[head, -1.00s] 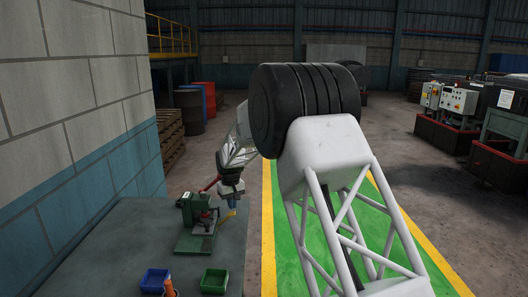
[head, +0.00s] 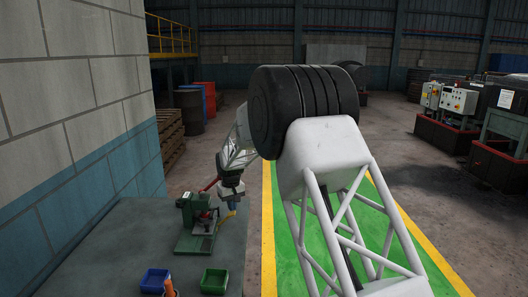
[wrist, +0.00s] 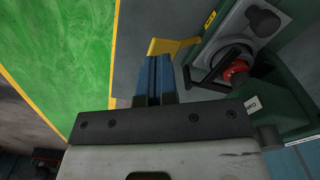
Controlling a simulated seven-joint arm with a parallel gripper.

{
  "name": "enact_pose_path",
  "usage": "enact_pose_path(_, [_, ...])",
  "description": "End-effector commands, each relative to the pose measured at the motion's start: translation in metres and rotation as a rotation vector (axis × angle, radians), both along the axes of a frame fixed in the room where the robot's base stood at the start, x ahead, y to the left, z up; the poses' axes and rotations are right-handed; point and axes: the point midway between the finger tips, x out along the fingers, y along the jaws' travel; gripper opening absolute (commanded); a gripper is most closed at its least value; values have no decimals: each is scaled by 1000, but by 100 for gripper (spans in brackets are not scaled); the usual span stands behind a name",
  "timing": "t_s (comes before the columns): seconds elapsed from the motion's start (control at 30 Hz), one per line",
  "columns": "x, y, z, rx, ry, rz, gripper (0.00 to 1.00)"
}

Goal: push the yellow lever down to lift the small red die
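The green press-like machine (head: 190,242) stands on the grey table. Its yellow lever (head: 229,216) sticks out on the right side; in the wrist view the lever (wrist: 166,46) shows at the fingertips. My gripper (head: 231,206) is at the lever, pointing down. In the wrist view its blue fingers (wrist: 153,62) lie side by side, shut, with nothing seen between them. Their tips overlap the lever's near end; I cannot tell if they touch. A small red part (wrist: 233,69), likely the die, sits on the machine beside black bars. Its height is unclear.
A blue bin (head: 155,280) and a green bin (head: 214,281) stand at the table's front. An orange-handled item (head: 169,287) is by the blue bin. A wall is at left; a green floor lane (head: 285,240) lies right of the table.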

Motion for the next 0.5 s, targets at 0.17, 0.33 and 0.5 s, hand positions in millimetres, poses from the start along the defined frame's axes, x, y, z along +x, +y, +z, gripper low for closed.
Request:
enact_pose_path(0.17, [0, 0, -6, 0, 0, 0, 0])
enact_pose_path(0.33, [0, 0, -12, 0, -1, 0, 0])
enact_pose_path(0.5, [0, 0, -14, 0, -1, 0, 0])
